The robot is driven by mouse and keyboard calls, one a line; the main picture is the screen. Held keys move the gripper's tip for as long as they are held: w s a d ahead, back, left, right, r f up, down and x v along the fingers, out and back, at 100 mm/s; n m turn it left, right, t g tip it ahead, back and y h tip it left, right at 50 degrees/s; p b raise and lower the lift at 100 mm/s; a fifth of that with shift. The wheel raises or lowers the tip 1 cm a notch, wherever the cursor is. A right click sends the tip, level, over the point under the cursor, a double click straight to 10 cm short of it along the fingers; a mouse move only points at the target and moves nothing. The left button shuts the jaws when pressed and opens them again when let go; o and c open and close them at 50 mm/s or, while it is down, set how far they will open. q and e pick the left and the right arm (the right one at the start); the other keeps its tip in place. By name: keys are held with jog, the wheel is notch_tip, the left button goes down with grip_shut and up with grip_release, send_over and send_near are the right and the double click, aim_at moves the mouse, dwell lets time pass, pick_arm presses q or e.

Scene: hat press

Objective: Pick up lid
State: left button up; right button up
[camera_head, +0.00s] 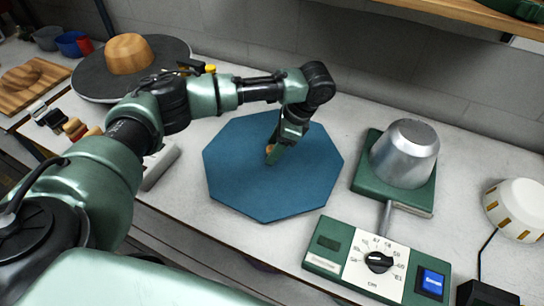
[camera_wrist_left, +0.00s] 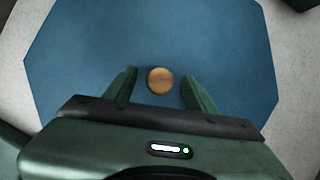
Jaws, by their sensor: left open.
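The lid (camera_head: 238,175) is a flat blue octagon lying on the pale worktop in the middle of the head view. A small round wooden knob (camera_wrist_left: 160,80) stands at its middle, partly hidden by my gripper in the head view. My left gripper (camera_head: 271,156) points down at the knob and is open. In the left wrist view, its two fingers (camera_wrist_left: 159,77) are on either side of the knob, with a gap on each side. The lid fills most of that view. My right gripper is not in view.
A silver hat block on a green base (camera_head: 404,153) stands right of the lid, with a dial panel (camera_head: 376,262) in front. A white round object (camera_head: 517,208) is at far right. A dark round disc with a wooden block (camera_head: 128,54) is at back left.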

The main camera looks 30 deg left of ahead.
pick_arm(q)
grip_shut()
dwell(1.4)
